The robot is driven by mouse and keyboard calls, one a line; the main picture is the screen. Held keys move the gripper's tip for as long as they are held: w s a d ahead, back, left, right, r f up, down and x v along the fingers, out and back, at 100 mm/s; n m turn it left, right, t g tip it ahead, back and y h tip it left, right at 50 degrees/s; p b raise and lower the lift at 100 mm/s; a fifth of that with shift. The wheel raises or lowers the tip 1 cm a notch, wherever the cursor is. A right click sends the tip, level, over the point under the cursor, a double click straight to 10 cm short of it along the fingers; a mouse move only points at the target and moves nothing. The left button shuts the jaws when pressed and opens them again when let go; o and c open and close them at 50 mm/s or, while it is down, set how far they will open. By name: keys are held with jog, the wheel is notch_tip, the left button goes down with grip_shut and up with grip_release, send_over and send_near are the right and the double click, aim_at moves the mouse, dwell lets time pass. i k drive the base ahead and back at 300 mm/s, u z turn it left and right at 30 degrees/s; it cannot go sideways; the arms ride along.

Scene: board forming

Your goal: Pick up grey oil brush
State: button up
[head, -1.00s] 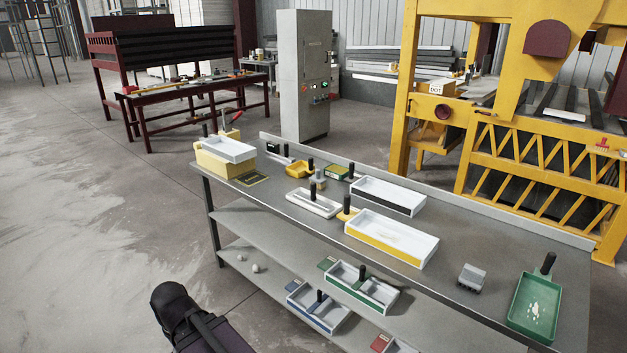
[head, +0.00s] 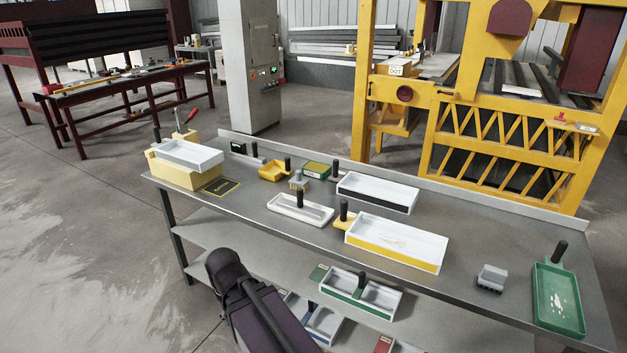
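A small grey piece with a dark upright handle (head: 298,181) stands on the table's upper top, between the yellow scoop and the long white tray; it looks like the grey oil brush, but it is too small to be sure. A grey block (head: 491,278) lies alone near the right front of the top; I cannot tell whether it has bristles. A dark section of my arm rises at the bottom, left of centre, in front of the table. My gripper is not in view.
The steel table (head: 455,245) holds a white tray with a yellow front (head: 398,262), a black-fronted white tray (head: 378,206), a green tray (head: 557,310) and a yellow box (head: 185,175). The lower shelf (head: 230,250) holds more trays. The top's middle right is clear.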

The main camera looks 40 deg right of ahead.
aim_at(297, 182)
jog(key=z, duration=0.55)
jog(key=i, duration=0.7)
jog(key=z, duration=0.4)
